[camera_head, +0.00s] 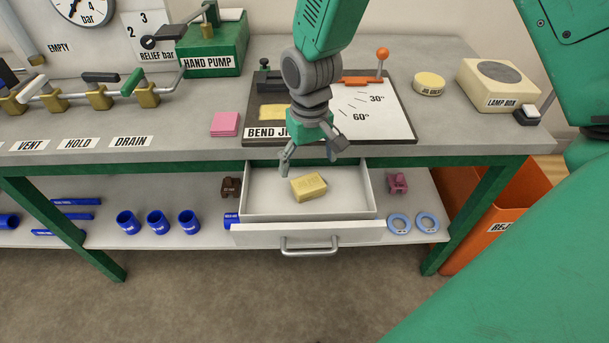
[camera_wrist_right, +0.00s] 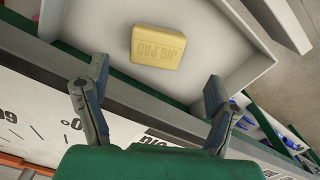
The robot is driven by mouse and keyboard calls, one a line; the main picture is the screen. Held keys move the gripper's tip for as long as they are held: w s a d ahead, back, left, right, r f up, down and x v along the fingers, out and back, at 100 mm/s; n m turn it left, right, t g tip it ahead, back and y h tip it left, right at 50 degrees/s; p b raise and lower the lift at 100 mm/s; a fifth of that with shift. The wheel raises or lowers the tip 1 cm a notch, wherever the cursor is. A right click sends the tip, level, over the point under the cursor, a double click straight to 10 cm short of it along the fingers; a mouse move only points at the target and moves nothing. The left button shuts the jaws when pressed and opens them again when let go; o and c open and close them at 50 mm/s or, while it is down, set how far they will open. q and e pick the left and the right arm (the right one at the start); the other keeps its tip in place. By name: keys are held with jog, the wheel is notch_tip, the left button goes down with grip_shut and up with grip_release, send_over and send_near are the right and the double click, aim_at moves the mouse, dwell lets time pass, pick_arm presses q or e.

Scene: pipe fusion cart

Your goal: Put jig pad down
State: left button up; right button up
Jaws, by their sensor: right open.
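The yellow jig pad (camera_head: 309,187) lies flat inside the open white drawer (camera_head: 262,236) under the bench. It also shows in the right wrist view (camera_wrist_right: 158,46), with its "JIG PAD" lettering up. My right gripper (camera_head: 308,162) is above the drawer's back part, near the bench's front edge. Its two fingers are spread apart and empty in the right wrist view (camera_wrist_right: 152,92), with the pad beyond the fingertips and not touched. My left gripper is not in view.
The bend jig board (camera_head: 375,125) is on the bench behind my right gripper. A pink block (camera_head: 226,124) lies to its left. Blue rings (camera_head: 399,224) and a pink part (camera_head: 397,182) are on the shelf right of the drawer. An orange bin (camera_head: 530,205) stands at right.

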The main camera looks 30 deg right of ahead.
aim_at(309, 183)
notch_tip(309, 183, up, 3)
jog(key=shift+d+f, duration=0.1)
jog(key=shift+d, duration=0.05)
jog(key=shift+a+r, duration=0.45)
jog(key=shift+r, duration=0.15)
jog(key=shift+d, duration=0.25)
